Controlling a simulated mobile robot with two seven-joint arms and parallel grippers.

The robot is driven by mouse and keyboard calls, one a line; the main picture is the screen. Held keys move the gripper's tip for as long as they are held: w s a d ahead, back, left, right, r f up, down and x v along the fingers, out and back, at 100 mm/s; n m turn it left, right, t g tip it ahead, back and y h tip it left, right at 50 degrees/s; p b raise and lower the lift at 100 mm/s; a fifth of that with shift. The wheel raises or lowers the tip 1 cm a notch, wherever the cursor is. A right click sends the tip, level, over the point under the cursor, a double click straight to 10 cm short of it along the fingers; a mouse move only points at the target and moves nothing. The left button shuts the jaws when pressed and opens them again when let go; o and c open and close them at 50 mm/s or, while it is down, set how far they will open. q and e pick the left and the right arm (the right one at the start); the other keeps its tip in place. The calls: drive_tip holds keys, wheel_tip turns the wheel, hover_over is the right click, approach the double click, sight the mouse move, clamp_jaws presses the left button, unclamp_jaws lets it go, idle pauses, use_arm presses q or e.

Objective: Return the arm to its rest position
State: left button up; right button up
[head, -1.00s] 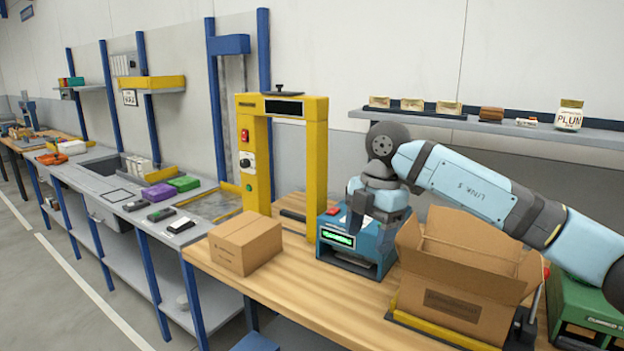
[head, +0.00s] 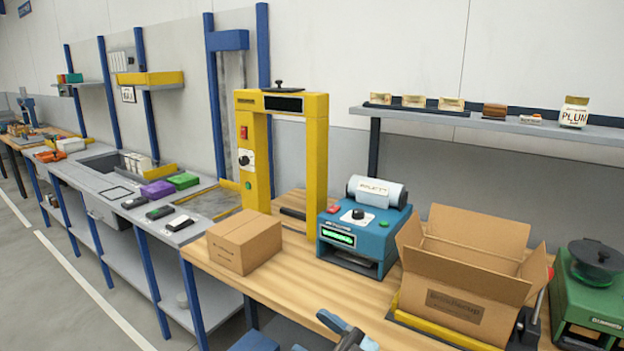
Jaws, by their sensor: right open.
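My right gripper (head: 343,330) shows at the bottom edge of the head view, in front of the wooden bench (head: 300,293). Only its blue and dark finger parts are in the picture; they are apart and I see nothing between them. The rest of the right arm is out of frame. My left gripper is not in view.
On the bench stand a closed carton (head: 245,243), a yellow arch (head: 316,165), a blue label machine (head: 360,240) and an open carton (head: 455,295). A green device (head: 590,290) stands at the right. A shelf (head: 480,124) hangs behind.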

drive_tip(key=s+d+f+m+t+h, duration=0.2)
drive_tip(key=d+f+m+t+h, duration=0.1)
drive_tip(key=d+f+m+h, duration=0.35)
drive_tip(key=s+d+f+m+t+h, duration=0.35)
drive_tip(key=f+m+h, duration=0.25)
drive_tip(key=f+h, duration=0.3)
drive_tip(key=s+d+f+m+g+h, duration=0.25)
drive_tip(key=s+d+f+g, duration=0.45)
drive_tip(key=s+f, duration=0.65)
use_arm(q)
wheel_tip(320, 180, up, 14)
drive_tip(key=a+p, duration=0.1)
drive_tip(key=p, duration=1.6)
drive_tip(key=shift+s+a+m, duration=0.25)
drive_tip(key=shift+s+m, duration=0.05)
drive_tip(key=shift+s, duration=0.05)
use_arm(e)
wheel_tip(320, 180, up, 14)
drive_tip(key=d+t, duration=0.1)
drive_tip(key=d, duration=0.1)
drive_tip(key=shift+s+f+n+h, duration=0.25)
drive_tip(key=shift+s+n+h, duration=0.05)
drive_tip(key=shift+s+n, duration=0.1)
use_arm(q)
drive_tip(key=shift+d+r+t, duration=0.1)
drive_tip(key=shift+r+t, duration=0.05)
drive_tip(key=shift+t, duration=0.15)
